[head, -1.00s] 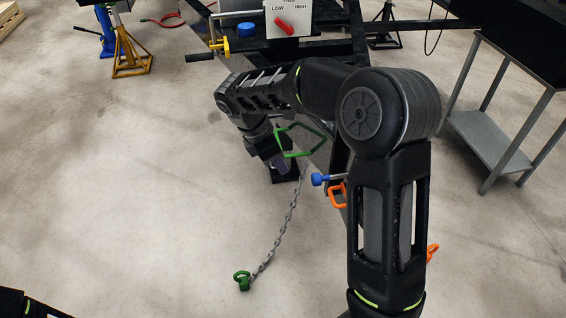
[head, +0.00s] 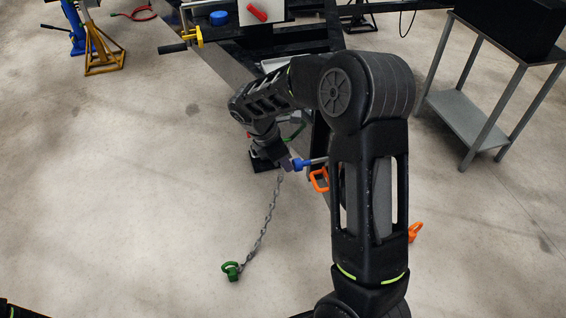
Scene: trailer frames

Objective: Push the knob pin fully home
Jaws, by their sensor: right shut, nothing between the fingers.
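The knob pin has a blue knob (head: 299,164) and a short grey shaft that runs right toward the dark trailer frame. My right gripper (head: 285,161) is shut and empty at the left end of the knob. Its fingertips look close to or against the knob; I cannot tell whether they touch. The shaft's far end is hidden behind my right arm, so how deep the pin sits cannot be seen. My left gripper is out of view; only a bit of my left arm shows at the bottom left corner.
An orange loop (head: 319,180) hangs just below the pin. A green loop (head: 294,131) is partly hidden behind my right arm. A chain (head: 265,223) runs to a green hook (head: 232,270) on the floor. A grey side table (head: 465,120) stands right.

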